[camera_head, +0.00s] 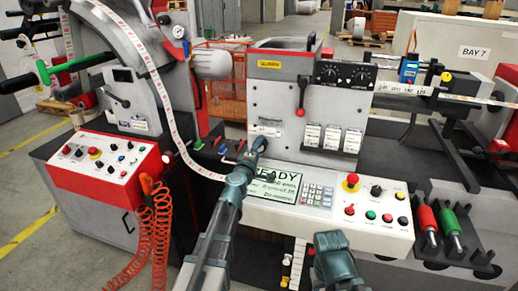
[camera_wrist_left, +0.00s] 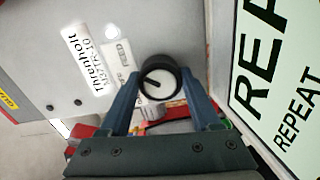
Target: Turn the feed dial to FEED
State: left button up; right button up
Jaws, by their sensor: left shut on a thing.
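The feed dial (camera_wrist_left: 160,80) is a black-rimmed round knob with a pale face and a dark pointer line, on a grey panel (camera_wrist_left: 60,70). In the left wrist view the pointer slants toward the upper left. The FEED label (camera_wrist_left: 122,50) is up and left of the dial; further small lettering beside it is too blurred to read surely. My left gripper (camera_wrist_left: 158,92) is shut on the dial, one finger on each side. In the head view my left gripper (camera_head: 260,143) reaches the grey machine front and hides the dial.
A green display (camera_head: 275,187) and keypad (camera_head: 316,195) lie just below my left gripper. A red-knobbed lever (camera_head: 301,100) hangs above right. White label cards (camera_head: 332,138) are to the right. A label strip (camera_head: 165,110) and orange coiled cord (camera_head: 152,225) are at left.

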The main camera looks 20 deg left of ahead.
dwell(0.3)
pick_arm(q)
jog(key=o, duration=1.4)
jog(key=shift+s, duration=0.15)
